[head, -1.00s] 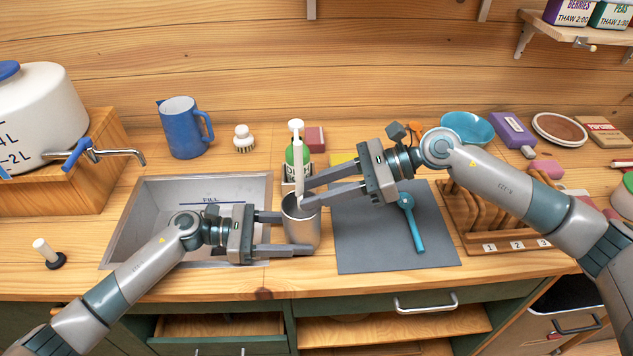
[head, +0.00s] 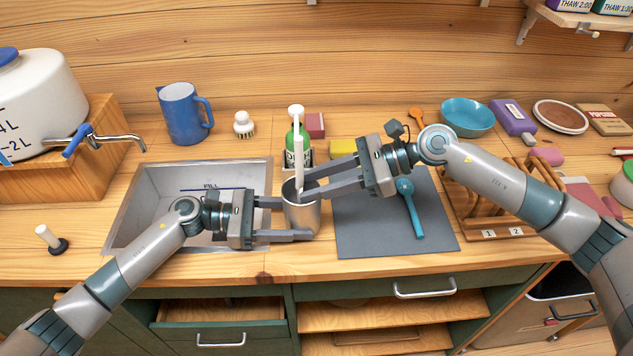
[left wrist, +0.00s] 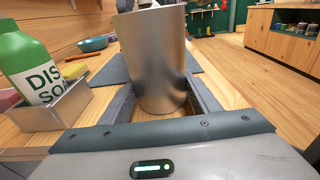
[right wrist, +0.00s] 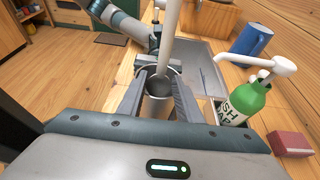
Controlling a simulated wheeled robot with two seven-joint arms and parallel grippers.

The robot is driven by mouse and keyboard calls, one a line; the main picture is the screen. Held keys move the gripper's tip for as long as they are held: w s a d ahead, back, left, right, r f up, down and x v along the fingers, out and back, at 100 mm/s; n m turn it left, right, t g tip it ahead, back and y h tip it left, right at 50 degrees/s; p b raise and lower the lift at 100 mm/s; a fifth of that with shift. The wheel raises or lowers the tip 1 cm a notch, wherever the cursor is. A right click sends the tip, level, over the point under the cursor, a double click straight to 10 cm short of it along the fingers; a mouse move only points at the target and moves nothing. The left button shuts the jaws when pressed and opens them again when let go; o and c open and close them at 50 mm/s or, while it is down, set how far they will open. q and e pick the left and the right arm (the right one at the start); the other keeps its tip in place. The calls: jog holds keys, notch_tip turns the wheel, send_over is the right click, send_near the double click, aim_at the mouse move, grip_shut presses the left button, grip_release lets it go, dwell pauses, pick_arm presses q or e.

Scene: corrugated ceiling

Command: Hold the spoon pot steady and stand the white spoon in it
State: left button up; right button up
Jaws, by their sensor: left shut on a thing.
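The grey metal spoon pot (head: 301,217) stands upright on the counter at the sink's right edge. My left gripper (head: 311,219) is shut around its sides; the left wrist view shows the pot (left wrist: 155,60) between the fingers. The white spoon (head: 299,172) is upright with its lower end inside the pot; its handle (right wrist: 170,35) leans slightly in the right wrist view. My right gripper (head: 303,189) is at the pot's mouth. Its fingers are apart, with the spoon between them and a gap visible. The spoon's lower end is hidden in the pot.
A green soap bottle (head: 290,150) with a white pump stands close behind the pot. The sink (head: 150,205) is to the left, and a grey mat (head: 370,235) with a blue spoon (head: 411,205) is to the right. A wooden rack (head: 470,215) stands farther right.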

pick_arm(q)
jog(key=shift+s+d, duration=0.1)
jog(key=shift+s, duration=0.05)
pick_arm(e)
jog(key=shift+o, duration=0.8)
jog(key=shift+s+d+f, duration=0.1)
jog(key=shift+f, duration=0.35)
jog(key=shift+s+d+f, duration=0.1)
jog(key=shift+f, duration=0.35)
jog(key=shift+d+r, duration=0.25)
jog(key=shift+d, duration=0.25)
pick_arm(q)
jog(key=shift+f, duration=0.2)
pick_arm(e)
jog(key=shift+o, duration=0.5)
jog(key=r+v, duration=0.1)
jog(key=v, duration=0.9)
jog(key=shift+w+r, duration=0.15)
jog(key=shift+r, duration=0.1)
pick_arm(q)
jog(key=shift+w+r, duration=0.1)
jog(key=shift+w, duration=0.1)
pick_arm(e)
jog(key=shift+d+r, duration=0.25)
pick_arm(q)
jog(key=o, duration=0.9)
jog(key=shift+c, duration=0.2)
jog(key=shift+a, duration=0.2)
